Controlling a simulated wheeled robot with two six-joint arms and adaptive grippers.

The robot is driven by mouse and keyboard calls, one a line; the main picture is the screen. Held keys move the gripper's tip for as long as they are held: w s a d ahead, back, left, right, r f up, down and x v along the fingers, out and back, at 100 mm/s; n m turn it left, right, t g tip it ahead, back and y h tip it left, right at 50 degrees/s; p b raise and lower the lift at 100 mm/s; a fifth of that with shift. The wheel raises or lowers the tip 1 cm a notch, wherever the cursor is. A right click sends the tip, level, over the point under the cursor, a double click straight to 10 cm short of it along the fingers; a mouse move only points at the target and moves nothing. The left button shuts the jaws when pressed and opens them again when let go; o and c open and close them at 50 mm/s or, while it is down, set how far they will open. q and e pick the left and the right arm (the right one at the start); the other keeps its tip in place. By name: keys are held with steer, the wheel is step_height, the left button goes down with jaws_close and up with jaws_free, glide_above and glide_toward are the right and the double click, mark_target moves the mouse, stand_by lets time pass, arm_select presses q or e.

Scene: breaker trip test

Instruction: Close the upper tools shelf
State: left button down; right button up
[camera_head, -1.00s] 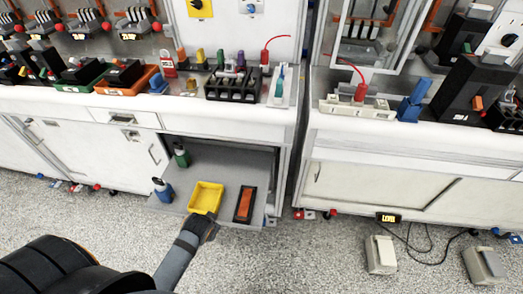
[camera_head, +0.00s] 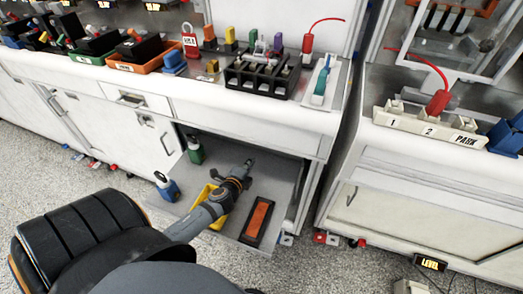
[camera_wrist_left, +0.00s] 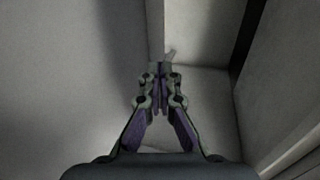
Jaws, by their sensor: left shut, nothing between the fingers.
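The grey tools shelf (camera_head: 282,178) sticks out of the open bay in the white cabinet, below the worktop. On it are a yellow bin (camera_head: 217,217), a black case with an orange top (camera_head: 257,219), a blue bottle (camera_head: 167,187) and a green bottle (camera_head: 195,150). My left gripper (camera_head: 249,163) reaches over the shelf and partly covers the yellow bin. It is shut and empty. In the left wrist view its fingertips (camera_wrist_left: 160,75) meet in front of pale panels; contact cannot be told. My right gripper is not in view.
The worktop above holds a black terminal block (camera_head: 262,76), an orange tray (camera_head: 148,62) and a red padlock (camera_head: 190,42). A second white cabinet (camera_head: 420,215) stands to the right across a narrow gap. Speckled floor (camera_head: 110,180) lies in front.

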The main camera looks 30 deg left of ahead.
mark_target(260, 156)
arm_select(q)
steer(key=shift+w+r, duration=0.1)
steer(key=shift+w, duration=0.05)
steer(key=x, duration=0.9)
steer(key=shift+w+a+f, duration=0.1)
steer(key=shift+w+f, duration=0.1)
